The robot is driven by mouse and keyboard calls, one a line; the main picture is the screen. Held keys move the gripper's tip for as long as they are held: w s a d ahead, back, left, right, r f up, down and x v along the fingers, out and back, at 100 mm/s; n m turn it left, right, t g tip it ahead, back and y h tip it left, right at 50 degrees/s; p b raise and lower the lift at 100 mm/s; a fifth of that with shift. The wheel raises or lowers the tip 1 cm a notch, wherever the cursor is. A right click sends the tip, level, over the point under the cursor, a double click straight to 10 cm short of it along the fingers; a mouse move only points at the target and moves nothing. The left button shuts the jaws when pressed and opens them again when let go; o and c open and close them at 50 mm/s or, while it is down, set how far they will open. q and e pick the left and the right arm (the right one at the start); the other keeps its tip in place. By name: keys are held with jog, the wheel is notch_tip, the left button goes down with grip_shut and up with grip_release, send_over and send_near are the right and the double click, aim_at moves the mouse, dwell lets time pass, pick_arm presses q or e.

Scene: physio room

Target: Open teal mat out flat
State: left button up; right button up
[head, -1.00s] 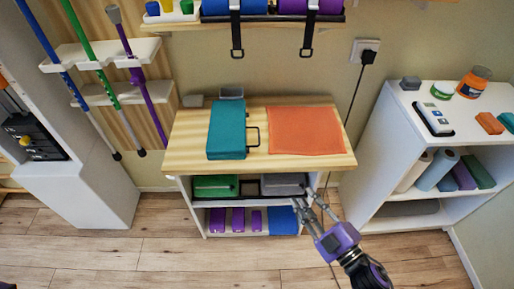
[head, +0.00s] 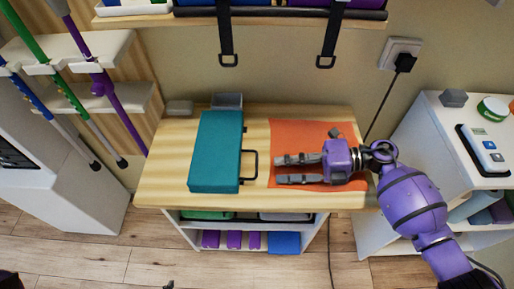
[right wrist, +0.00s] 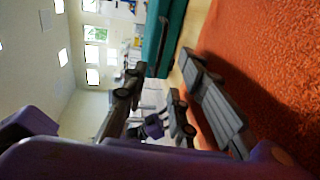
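The teal mat (head: 216,152) is folded into a thick block on the wooden tabletop, left of the orange mat. A black handle loop (head: 249,165) sticks out from its right side. My right gripper (head: 278,169) is above the orange mat, its two fingers apart and pointing left towards the handle. Nothing shows between the fingers. In the right wrist view the teal mat (right wrist: 165,38) is beyond the open fingers (right wrist: 163,88), with a gap between. My left gripper cannot be made out; small dark bits at the bottom edge of the head view are too cut off to identify.
The orange mat (head: 290,135) lies flat on the tabletop (head: 165,180). Small grey blocks stand at the back. Straps (head: 226,45) hang from the shelf above. A white shelf unit (head: 425,120) stands right, and poles (head: 95,80) lean at left. The tabletop left of the teal mat is clear.

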aim_at(257, 166)
jog(key=shift+w+a+f, duration=0.1)
jog(key=shift+w+a, duration=0.2)
jog(key=shift+a, duration=0.45)
jog(key=a, duration=0.3)
jog(key=a+p, duration=0.1)
jog(key=a, duration=0.1)
jog(key=shift+s+f, duration=0.3)
jog(key=shift+a+f, duration=0.2)
jog(key=shift+a, duration=0.35)
pick_arm(q)
jog(key=shift+s+r, duration=0.2)
jog(key=shift+r, duration=0.2)
pick_arm(e)
grip_shut()
pick_arm(q)
jog(key=shift+s, duration=0.15)
